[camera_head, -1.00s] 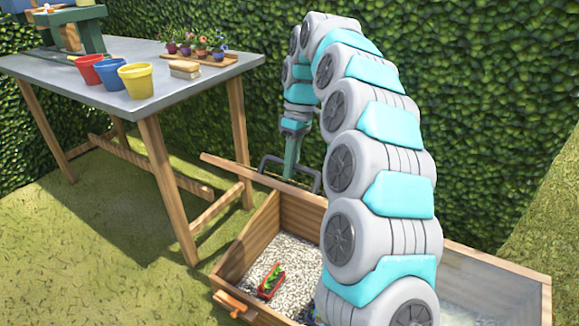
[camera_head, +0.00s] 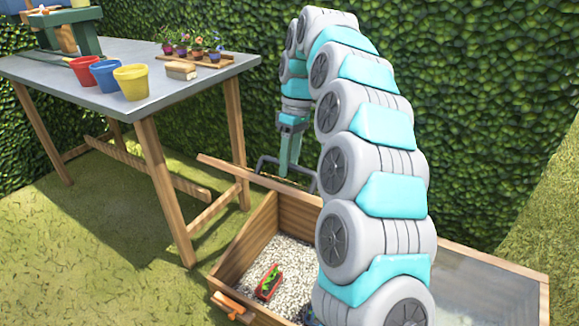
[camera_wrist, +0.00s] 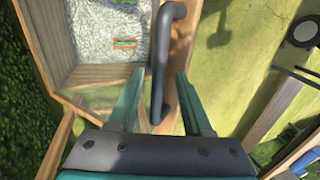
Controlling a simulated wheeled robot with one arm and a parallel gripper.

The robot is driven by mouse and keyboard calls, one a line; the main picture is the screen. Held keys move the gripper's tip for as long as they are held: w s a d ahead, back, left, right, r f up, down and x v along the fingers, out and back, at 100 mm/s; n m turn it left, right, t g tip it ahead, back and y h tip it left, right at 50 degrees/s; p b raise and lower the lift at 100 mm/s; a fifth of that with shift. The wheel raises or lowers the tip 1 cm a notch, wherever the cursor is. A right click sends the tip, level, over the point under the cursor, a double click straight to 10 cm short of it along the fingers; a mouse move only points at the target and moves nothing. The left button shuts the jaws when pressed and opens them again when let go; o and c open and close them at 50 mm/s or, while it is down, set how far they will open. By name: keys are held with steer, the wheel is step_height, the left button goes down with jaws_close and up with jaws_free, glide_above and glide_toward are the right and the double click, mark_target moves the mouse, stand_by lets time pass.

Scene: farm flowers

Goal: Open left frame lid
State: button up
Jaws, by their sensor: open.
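The left frame (camera_head: 222,272) is a wooden box with pale gravel inside. A wooden rail (camera_head: 225,170), which looks like its lid's edge, runs along the far side and sticks out past the box's corner. The lid's angle and glass are hard to make out. A dark bar handle (camera_head: 262,163) is on this rail; it also shows in the wrist view (camera_wrist: 163,45). My gripper (camera_head: 287,172) points down at the handle. In the wrist view my gripper (camera_wrist: 160,80) is open, its fingers on either side of the handle, not closed on it.
A small red planter (camera_head: 268,284) sits in the gravel. An orange handle (camera_head: 233,306) is on the box's near side. A glazed right frame (camera_head: 490,292) adjoins. The grey table (camera_head: 150,50) with pots stands left; a hedge (camera_head: 500,90) rises behind.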

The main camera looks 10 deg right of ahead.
steer(key=shift+s+p+v, duration=0.2)
steer(key=shift+p+v, duration=0.65)
steer(key=shift+v, duration=0.3)
steer(key=shift+s+f+b, duration=0.1)
steer(key=shift+s+b, duration=0.15)
steer(key=shift+b, duration=0.05)
steer(key=shift+s, duration=0.6)
steer(key=s+d+r+b, duration=0.1)
steer(key=s+b, duration=0.1)
steer(key=s, duration=1.2)
steer(key=shift+d+r, duration=0.2)
steer(key=shift+s, duration=0.1)
steer(key=s+d+f+m, duration=0.2)
steer(key=s+f+m, duration=0.3)
steer(key=s, duration=0.7)
steer(key=s+d+f+m+h, duration=0.1)
steer(key=s+f+m, duration=0.4)
steer(key=s, duration=0.6)
step_height(320, 180, down, 3)
steer(key=shift+s+d+r+h, duration=0.15)
steer(key=shift+s+d+h, duration=0.2)
steer(key=shift+d, duration=0.25)
